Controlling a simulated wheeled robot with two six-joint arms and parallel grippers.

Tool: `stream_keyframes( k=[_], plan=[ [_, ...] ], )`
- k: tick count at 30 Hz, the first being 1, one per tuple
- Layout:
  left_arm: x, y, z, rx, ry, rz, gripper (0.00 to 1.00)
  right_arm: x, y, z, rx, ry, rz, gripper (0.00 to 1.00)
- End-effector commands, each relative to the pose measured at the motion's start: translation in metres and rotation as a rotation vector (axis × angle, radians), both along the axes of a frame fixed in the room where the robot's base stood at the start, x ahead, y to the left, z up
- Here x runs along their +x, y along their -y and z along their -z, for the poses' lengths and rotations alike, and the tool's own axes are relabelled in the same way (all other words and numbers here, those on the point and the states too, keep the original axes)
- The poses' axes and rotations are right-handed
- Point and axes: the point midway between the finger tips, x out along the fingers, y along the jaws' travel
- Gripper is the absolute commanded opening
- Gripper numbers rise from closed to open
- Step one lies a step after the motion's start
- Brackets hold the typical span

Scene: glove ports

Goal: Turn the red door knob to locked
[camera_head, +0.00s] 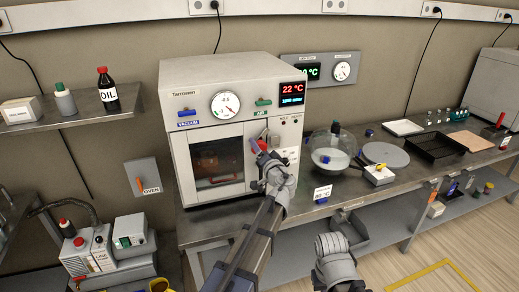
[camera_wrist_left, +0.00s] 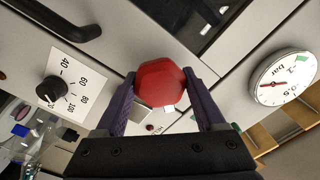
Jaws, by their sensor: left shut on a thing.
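The red door knob (camera_wrist_left: 161,83) is faceted and sits on the front of the grey-white vacuum oven (camera_head: 232,72), beside its door window (camera_head: 216,163). My left gripper (camera_wrist_left: 163,100) is shut on it, one dark finger on each side. In the head view the knob (camera_head: 261,145) shows small and red beyond my left gripper (camera_head: 264,157), partly hidden by it. I cannot read any lock mark by the knob. Part of my right arm shows low in the middle of the head view, but its fingers do not show.
The oven carries a round gauge (camera_head: 225,105), a blue vacuum handle (camera_head: 187,113) and a green handle (camera_head: 263,102). A black numbered dial (camera_wrist_left: 50,90) is near the knob. A glass vessel (camera_head: 331,152) stands on the bench right of the oven.

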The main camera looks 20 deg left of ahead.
Motion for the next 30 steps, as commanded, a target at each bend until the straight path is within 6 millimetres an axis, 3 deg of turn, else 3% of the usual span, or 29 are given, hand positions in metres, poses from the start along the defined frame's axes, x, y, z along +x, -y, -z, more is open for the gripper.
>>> stream_keyframes(
  k=[18,30],
  plan=[
    [-0.0003,0.0001,0.0004,0.474,-0.320,0.000,0.00,0.0000,0.0000,0.0016,0.000,0.000,0.000,0.00],
    [-0.0002,0.0002,0.0005,0.685,-0.463,0.000,0.00,0.0000,0.0000,0.0018,0.000,0.000,0.000,0.00]
  ],
)
